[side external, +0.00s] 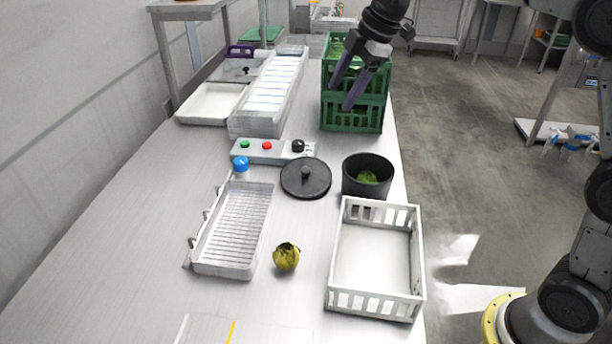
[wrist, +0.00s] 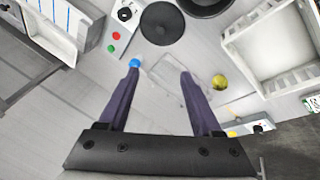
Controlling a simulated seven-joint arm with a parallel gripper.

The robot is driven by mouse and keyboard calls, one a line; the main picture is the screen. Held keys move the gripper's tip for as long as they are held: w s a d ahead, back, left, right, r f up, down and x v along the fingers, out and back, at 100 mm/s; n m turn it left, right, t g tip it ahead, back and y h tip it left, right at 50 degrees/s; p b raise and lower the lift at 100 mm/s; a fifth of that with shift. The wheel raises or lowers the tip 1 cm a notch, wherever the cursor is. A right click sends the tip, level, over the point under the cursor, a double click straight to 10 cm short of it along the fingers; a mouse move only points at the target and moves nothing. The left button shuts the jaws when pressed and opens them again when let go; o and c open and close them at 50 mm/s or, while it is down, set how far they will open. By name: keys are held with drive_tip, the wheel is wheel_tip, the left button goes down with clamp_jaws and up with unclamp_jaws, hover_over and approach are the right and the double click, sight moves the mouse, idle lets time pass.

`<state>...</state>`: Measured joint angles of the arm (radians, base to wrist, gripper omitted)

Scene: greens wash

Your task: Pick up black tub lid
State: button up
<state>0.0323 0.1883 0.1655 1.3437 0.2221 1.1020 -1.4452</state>
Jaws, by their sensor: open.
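The black tub lid (side external: 306,179) is a round dark disc with a small knob in its middle. It lies flat on the metal table, left of the black tub (side external: 366,181), which holds something green. In the wrist view the lid (wrist: 162,23) is near the top, beyond my fingertips, and the tub (wrist: 208,5) is cut off by the top edge. My gripper (side external: 346,97) is high up in front of the green crate, apart from the lid. In the wrist view my gripper (wrist: 158,78) has its two purple fingers spread wide with nothing between them.
A control box (side external: 270,151) with buttons stands behind the lid, and a blue-capped bottle (side external: 240,166) to its left. A wire-bottomed tray (side external: 234,230), a yellow-green vegetable (side external: 286,257) and a white crate (side external: 342,262) are in front. Green crates (side external: 353,118) stand behind.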

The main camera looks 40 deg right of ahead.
drive_tip(key=g, duration=0.1)
approach(307, 169)
drive_tip(key=shift+w+a+f+g, duration=0.1)
drive_tip(key=shift+f+g, duration=0.1)
drive_tip(key=shift+f, duration=0.4)
drive_tip(key=shift+w+a+f+g, duration=0.1)
drive_tip(key=shift+w+f+g, duration=0.1)
drive_tip(key=shift+f, duration=0.45)
drive_tip(key=shift+w+x, duration=0.15)
drive_tip(key=shift+x, duration=1.45)
drive_tip(key=shift+w+x, duration=0.15)
drive_tip(key=shift+x, duration=1.45)
drive_tip(key=shift+a+r, duration=0.1)
drive_tip(key=shift+r, duration=0.05)
clamp_jaws()
